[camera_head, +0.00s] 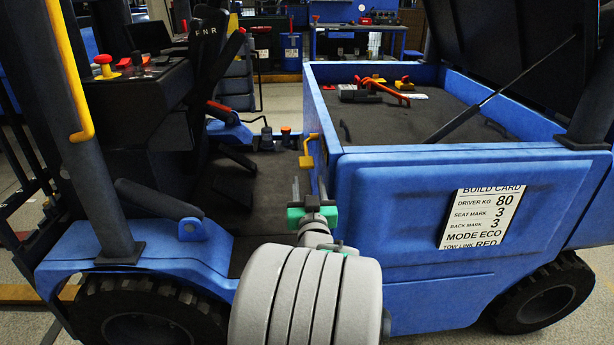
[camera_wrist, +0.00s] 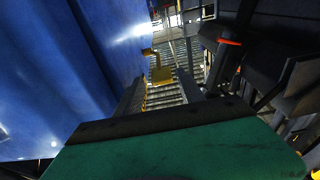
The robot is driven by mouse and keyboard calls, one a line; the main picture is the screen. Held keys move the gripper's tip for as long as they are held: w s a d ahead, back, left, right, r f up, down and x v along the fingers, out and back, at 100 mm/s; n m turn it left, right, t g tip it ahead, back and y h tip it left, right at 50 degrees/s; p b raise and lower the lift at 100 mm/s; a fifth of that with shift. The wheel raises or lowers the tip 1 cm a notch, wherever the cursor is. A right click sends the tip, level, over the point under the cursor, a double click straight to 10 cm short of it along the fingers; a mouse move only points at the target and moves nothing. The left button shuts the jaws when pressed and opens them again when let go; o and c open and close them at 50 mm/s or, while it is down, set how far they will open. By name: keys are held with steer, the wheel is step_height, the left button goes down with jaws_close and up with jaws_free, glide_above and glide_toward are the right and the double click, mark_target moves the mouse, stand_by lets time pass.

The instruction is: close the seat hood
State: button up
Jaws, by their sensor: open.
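The seat hood (camera_head: 500,45) stands raised at the upper right in the head view, its dark underside facing the open blue compartment (camera_head: 450,152). A thin black strut (camera_head: 500,92) runs from the hood down into the compartment. A yellow latch-like piece (camera_head: 308,150) sits at the compartment's left wall. It also shows in the wrist view (camera_wrist: 160,70), beside a blue panel (camera_wrist: 70,75). My gripper (camera_head: 308,183) is open and empty, low beside that wall, just below the yellow piece and apparently apart from it. The hood's upper part is out of the picture.
Red and yellow parts (camera_head: 380,88) lie in the compartment. A build card (camera_head: 480,216) is on its blue side. A dark post with a yellow grab bar (camera_head: 72,75), a control console (camera_head: 130,100) and a black armrest-like bar (camera_head: 158,198) stand left. The dark floor (camera_head: 270,190) there is partly free.

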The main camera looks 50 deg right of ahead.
mark_target(307, 166)
steer(key=shift+s+a+f, duration=0.1)
steer(key=shift+s+a, duration=0.1)
steer(key=shift+g+y, duration=0.5)
steer(key=w+d+r+p, duration=0.1)
steer(key=d+p, duration=0.1)
steer(key=p, duration=0.3)
steer(key=w+d+r+p, duration=0.2)
steer(key=p, duration=0.3)
steer(key=shift+w+r+p, duration=0.1)
steer(key=shift+w+p, duration=0.15)
steer(key=shift+p, duration=0.15)
steer(key=shift+c, duration=0.3)
jaws_close()
